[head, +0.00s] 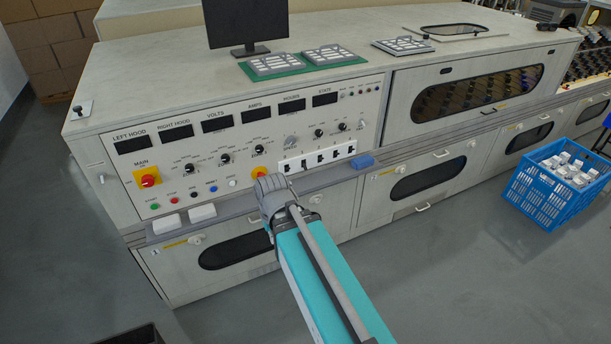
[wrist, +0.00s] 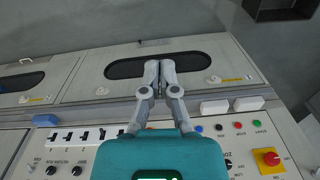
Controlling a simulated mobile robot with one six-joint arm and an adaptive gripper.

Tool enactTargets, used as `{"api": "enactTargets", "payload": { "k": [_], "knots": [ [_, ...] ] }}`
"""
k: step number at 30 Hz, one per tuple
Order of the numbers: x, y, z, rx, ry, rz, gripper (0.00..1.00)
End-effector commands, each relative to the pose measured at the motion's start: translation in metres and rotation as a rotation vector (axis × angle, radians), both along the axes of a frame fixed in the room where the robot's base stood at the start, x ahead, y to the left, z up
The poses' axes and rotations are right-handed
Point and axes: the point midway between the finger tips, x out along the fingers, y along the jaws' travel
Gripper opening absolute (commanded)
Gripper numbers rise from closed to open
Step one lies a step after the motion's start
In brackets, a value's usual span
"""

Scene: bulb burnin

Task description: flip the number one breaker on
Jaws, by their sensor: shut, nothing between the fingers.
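The white breaker strip (head: 318,152) sits on the lower right of the control panel in the head view, with several black toggles in a row. The leftmost toggle, the number one breaker (head: 288,166), is closest to my gripper. Its up or down position is too small to tell. My gripper (head: 268,184) is shut and empty, in front of the panel, left of and below the strip. In the wrist view, which sees the panel upside down, the breaker strip (wrist: 76,137) lies left of my gripper (wrist: 160,66), and the fingers touch each other.
A ledge (head: 225,213) runs below the panel, with white blocks (head: 202,213) and a blue block (head: 363,161) on it. A red main knob (head: 148,180) is at the left. A blue crate of bottles (head: 545,190) stands on the floor at right.

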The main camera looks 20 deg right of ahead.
Motion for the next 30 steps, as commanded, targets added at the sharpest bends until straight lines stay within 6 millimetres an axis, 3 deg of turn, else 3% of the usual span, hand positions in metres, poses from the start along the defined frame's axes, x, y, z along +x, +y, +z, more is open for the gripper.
{"api": "enactTargets", "payload": {
  "k": [8, 16, 23, 30],
  "knots": [
    [0.043, -0.005, -0.039, 0.132, -0.095, -0.241, 0.0],
    [0.106, -0.016, -0.077, 0.37, -0.209, -0.624, 0.0],
    [0.159, -0.038, -0.1, 0.608, -0.269, -0.968, 0.0],
    [0.21, -0.074, -0.119, 0.885, -0.291, -1.327, 0.0]
  ]
}}
